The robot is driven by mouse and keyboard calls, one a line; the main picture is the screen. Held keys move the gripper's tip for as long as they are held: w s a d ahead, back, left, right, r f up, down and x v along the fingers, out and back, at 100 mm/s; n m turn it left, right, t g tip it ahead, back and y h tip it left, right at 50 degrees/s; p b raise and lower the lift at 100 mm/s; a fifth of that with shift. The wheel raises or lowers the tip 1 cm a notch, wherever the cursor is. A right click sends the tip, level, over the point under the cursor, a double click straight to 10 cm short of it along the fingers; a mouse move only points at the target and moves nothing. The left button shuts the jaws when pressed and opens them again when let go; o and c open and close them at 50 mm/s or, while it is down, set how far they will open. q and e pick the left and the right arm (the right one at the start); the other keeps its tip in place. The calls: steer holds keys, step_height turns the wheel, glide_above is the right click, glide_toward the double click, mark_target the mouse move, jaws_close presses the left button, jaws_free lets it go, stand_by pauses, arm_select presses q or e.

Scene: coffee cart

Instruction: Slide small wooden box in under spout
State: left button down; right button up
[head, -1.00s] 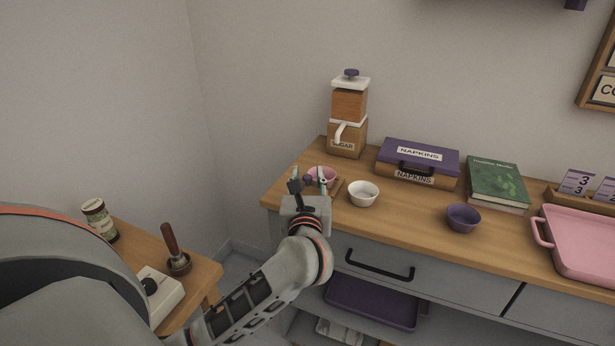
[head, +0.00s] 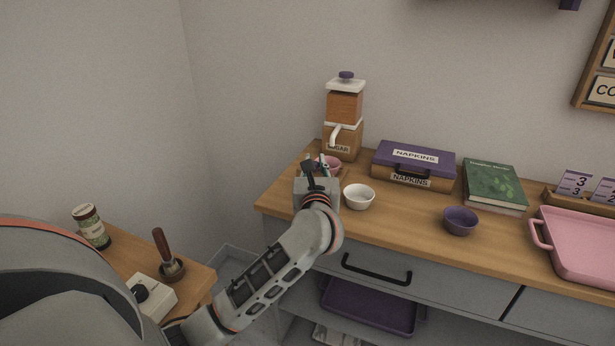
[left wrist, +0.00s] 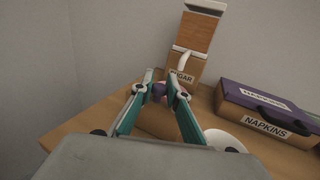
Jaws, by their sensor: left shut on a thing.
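The sugar dispenser (head: 344,106) stands at the back left of the counter, with a white spout (head: 336,133) on its front. It also shows in the left wrist view (left wrist: 194,44). My left gripper (head: 317,163) is in front of it, shut on a small purple knob (left wrist: 158,90). A brown wooden surface (left wrist: 158,122) between the fingers looks like the small wooden box; the gripper hides most of it in the head view. A pink bowl (head: 332,166) is just beyond the fingertips, near below the spout. I cannot tell whether it rests on the box. My right gripper is not in view.
A white bowl (head: 358,197) stands close to the right of my left gripper. The napkins box (head: 416,164) is right of the dispenser. A purple bowl (head: 460,221), a green book (head: 494,185) and a pink tray (head: 580,243) lie further right.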

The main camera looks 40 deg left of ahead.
arm_select(q)
steer(key=w, duration=0.3)
steer(key=shift+a+f, duration=0.15)
steer(key=shift+a, duration=0.2)
steer(key=shift+w+a+b, duration=0.1)
steer(key=shift+w+b, duration=0.2)
steer(key=shift+w, duration=0.1)
steer(key=shift+r, duration=0.3)
steer(key=c, duration=2.1)
jaws_free()
steer(key=shift+o, duration=0.4)
steer(key=shift+w+f, duration=0.1)
steer(key=shift+w, duration=0.1)
steer(key=shift+s, duration=0.1)
